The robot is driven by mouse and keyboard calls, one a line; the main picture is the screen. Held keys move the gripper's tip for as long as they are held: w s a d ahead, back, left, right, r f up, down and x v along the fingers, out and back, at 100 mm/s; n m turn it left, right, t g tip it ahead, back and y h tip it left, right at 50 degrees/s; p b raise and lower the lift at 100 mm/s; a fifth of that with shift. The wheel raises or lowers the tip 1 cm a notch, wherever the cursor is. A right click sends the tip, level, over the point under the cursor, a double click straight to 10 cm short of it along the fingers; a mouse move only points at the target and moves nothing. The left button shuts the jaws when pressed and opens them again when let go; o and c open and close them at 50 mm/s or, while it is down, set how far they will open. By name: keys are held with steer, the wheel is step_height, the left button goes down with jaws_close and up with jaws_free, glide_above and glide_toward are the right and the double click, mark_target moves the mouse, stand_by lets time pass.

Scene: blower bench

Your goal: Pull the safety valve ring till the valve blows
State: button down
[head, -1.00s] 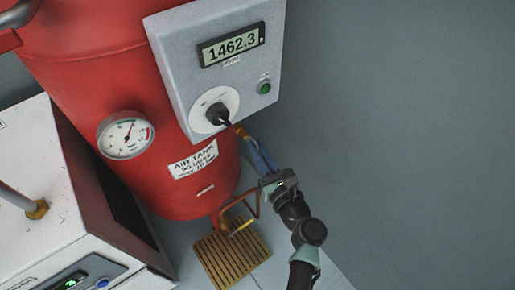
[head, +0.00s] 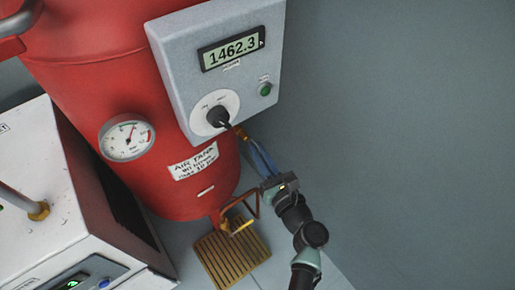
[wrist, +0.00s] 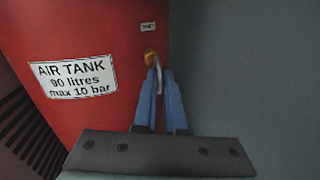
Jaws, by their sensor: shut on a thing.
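The brass safety valve (wrist: 150,57) sticks out of the right side of the red air tank (head: 100,75). In the head view the valve (head: 240,132) is small, just below the grey panel. My gripper (wrist: 161,77) is at the valve, its two blue fingers close together. A thin pale piece, the valve ring (wrist: 159,80), shows between the fingertips, and the fingers are shut on it. The ring is mostly hidden by the fingers. In the head view my gripper (head: 250,144) reaches up to the valve from the lower right.
A grey panel (head: 185,60) with a 1462.3 display and black knob (head: 217,116) hangs close above the gripper. A round pressure gauge (head: 127,137) is on the tank. Free room is to the right.

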steer(key=c, duration=1)
jaws_free()
steer(key=shift+s, duration=0.1)
steer(key=p+v, duration=0.3)
steer(key=v, duration=1)
steer(key=shift+d, duration=0.1)
